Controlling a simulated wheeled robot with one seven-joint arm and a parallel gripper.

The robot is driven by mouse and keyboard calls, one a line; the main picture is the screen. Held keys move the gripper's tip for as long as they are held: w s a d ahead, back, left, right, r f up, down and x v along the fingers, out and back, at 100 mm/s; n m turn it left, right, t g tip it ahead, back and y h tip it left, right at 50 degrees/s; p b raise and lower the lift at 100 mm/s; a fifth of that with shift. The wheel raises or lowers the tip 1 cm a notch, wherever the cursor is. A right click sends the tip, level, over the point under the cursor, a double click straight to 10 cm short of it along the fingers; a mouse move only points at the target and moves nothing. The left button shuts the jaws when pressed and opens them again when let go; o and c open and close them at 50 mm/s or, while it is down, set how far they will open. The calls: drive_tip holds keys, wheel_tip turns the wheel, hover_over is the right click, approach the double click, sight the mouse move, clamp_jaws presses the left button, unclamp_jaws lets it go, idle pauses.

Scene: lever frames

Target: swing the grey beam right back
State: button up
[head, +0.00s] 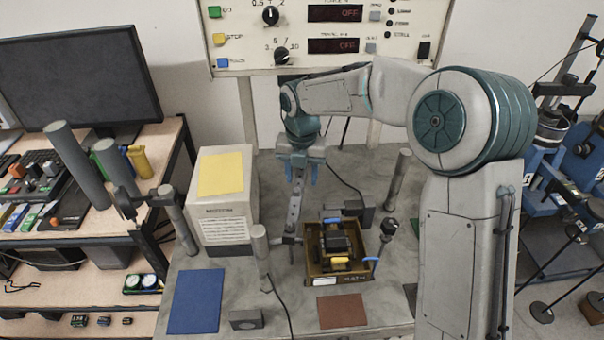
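A narrow grey beam with holes along it (294,208) stands out from the bench top in the middle of the head view. Its lower end is near a dark joint beside a short grey post (260,250). Its upper end reaches up to my gripper (300,170). My gripper points down with its two teal fingers apart, one on each side of the beam's upper end. The fingers look open, with no clear contact on the beam. The gripper body hides the very top of the beam.
A brown tray (311,262) holding dark and yellow parts lies just right of the beam's lower end. A pale box with a yellow sheet (222,213) stands to the left. Grey posts (398,180) rise around the bench. A control panel (232,45) is behind.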

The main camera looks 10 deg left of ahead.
wheel_tip(320, 180, up, 12)
drive_tip(key=b, duration=0.1)
drive_tip(key=shift+b, duration=0.4)
idle(0.3)
